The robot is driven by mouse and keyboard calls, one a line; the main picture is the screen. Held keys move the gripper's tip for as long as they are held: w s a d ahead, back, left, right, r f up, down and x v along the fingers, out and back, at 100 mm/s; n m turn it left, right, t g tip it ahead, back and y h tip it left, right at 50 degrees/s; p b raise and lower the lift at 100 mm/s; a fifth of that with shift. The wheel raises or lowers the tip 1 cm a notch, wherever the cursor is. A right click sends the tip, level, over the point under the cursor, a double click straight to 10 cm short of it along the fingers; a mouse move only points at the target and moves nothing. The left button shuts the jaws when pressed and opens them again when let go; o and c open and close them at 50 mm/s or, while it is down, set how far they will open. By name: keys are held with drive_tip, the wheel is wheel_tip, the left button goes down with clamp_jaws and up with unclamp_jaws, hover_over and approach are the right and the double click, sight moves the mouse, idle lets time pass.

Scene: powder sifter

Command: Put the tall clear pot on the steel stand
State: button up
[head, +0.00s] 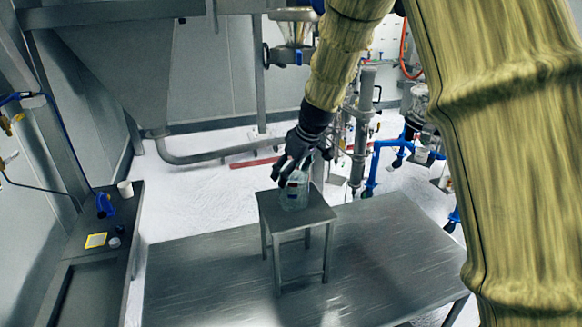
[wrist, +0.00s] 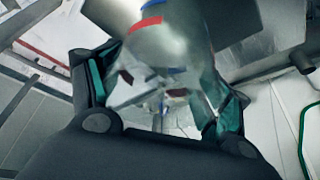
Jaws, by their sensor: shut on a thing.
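The tall clear pot (head: 295,192) is see-through and upright in the head view, at the top of the small steel stand (head: 308,216). Its base appears at the stand's top plate; I cannot tell whether it touches. My gripper (head: 288,174) is shut on the pot from the left and above. In the wrist view the pot (wrist: 165,60) fills the space between the two fingers of my gripper (wrist: 165,105), with red and blue marks on its surface. The stand has a flat square top and thin legs, and stands on a larger steel table (head: 200,275).
A dark side bench (head: 107,260) at the left holds a white cup (head: 125,189), a blue item (head: 104,205) and a yellow-edged square (head: 96,240). A large steel hopper (head: 140,70) hangs behind. Pipework with blue tubes (head: 375,165) stands behind at the right. The table around the stand is clear.

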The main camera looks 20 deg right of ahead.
drive_tip(key=shift+s+f, duration=0.1)
drive_tip(key=shift+f, duration=0.05)
drive_tip(key=o, duration=1.5)
drive_tip(key=shift+r, duration=0.2)
drive_tip(key=s+d+r+b, duration=0.1)
drive_tip(key=s+d+b, duration=0.1)
drive_tip(key=s, duration=0.1)
drive_tip(key=s+d+b, duration=0.3)
drive_tip(key=s, duration=0.1)
drive_tip(key=s+d+r+b, duration=0.1)
drive_tip(key=s+d+b, duration=0.1)
drive_tip(key=s+b, duration=0.1)
drive_tip(key=shift+s+d+r, duration=0.25)
drive_tip(key=shift+s+r, duration=0.1)
drive_tip(key=shift+s, duration=0.05)
